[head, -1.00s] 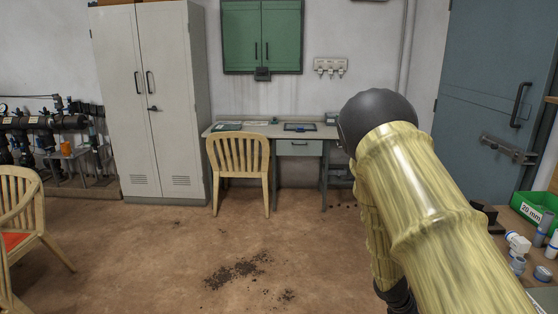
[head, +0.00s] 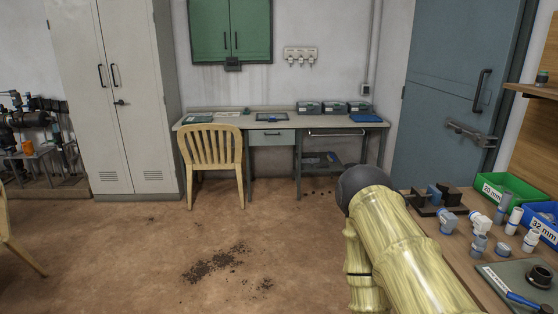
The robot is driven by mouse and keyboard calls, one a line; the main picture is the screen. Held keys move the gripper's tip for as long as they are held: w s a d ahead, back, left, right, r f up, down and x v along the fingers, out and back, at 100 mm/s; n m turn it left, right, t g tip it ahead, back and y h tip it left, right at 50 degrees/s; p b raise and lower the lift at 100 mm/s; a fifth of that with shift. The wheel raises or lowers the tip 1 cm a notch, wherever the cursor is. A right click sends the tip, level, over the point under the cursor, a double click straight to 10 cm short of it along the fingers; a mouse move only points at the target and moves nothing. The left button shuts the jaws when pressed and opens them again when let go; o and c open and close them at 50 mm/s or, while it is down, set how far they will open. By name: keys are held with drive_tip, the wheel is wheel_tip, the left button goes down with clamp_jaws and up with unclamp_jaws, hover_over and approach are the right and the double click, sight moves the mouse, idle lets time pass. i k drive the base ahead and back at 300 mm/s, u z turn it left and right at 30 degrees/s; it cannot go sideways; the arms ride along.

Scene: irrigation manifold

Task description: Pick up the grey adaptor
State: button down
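Several grey and white pipe fittings stand on the wooden workbench (head: 432,246) at the right. Among them are a grey fitting with a blue collar (head: 448,222), a grey upright fitting (head: 478,246), a low grey ring-like piece (head: 502,249) and a taller grey piece (head: 504,203). I cannot tell which of these is the grey adaptor. My arm, with yellow bamboo-like links and a dark rounded joint, rises in front of the bench's left side. My gripper is not in view.
A green bin marked 20 mm (head: 489,186) and a blue bin marked 32 mm (head: 543,224) stand behind the fittings. A grey-green mat (head: 513,277) holds a black fitting and a blue-handled tool. A chair (head: 212,157) stands at the far desk (head: 345,123). Open floor lies ahead.

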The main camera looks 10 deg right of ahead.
sight(479, 245)
drive_tip(key=z, duration=1.55)
